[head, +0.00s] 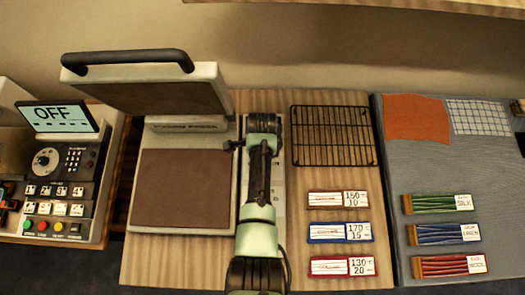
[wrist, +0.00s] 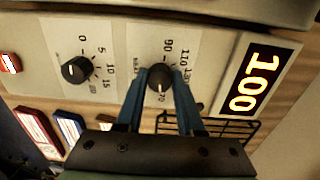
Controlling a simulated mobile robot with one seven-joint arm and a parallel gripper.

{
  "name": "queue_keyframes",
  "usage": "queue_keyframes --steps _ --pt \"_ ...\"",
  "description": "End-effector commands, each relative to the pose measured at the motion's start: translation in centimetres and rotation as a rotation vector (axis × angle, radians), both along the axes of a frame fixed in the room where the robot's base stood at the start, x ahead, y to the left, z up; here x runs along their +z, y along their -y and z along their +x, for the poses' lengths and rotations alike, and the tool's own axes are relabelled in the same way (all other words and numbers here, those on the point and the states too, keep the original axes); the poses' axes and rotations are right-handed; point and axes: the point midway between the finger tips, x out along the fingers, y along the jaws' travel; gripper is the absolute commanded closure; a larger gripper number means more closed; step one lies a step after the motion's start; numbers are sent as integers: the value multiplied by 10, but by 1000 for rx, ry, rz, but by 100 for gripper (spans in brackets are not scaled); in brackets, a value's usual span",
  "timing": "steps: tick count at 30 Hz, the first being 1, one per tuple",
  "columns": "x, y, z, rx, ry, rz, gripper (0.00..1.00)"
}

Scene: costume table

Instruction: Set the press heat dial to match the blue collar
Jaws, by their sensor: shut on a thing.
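In the wrist view my gripper (wrist: 161,82) is shut on the black heat dial (wrist: 160,77), one blue finger on each side. The dial's scale shows 70, 90 and 110, and the red display (wrist: 254,82) beside it reads 100. The heat press (head: 183,190) stands with its lid raised in the head view. My arm covers its control panel there. A blue-bordered card (head: 325,232) reads 170 and 15; I cannot tell if it names the collar. A brown card (head: 324,200) reads 150 and 10, and a red card (head: 325,268) reads 130 and 20.
A second black dial (wrist: 75,70), marked 0, 5, 10 and 15, sits left in the wrist view. A wire rack (head: 333,136) lies right of my arm. A grey mat (head: 440,175) holds cloth pieces and green, blue and red bundles. A machine at left displays OFF (head: 58,116).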

Motion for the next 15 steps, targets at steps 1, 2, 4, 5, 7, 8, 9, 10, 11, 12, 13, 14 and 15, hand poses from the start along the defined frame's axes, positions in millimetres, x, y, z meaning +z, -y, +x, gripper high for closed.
queue_keyframes --steps 1,2,4,5,7,8,9,10,11,12,13,14,15 --pt "1 0 2 -4 3 -1 100" --pt "1 0 2 -4 3 0 100" --pt "1 0 2 -5 3 0 100" --pt "1 0 2 -5 3 0 100" --pt "1 0 2 -4 3 0 100" --pt "1 0 2 -5 3 0 100" --pt "1 0 2 -4 3 0 100" --pt "1 0 2 -4 3 0 60" --pt "1 0 2 -4 3 0 54" --pt "1 0 1 -4 3 1 47" --pt "1 0 1 -4 3 1 42" --pt "1 0 1 -4 2 1 36" --pt "1 0 1 -3 2 1 33"
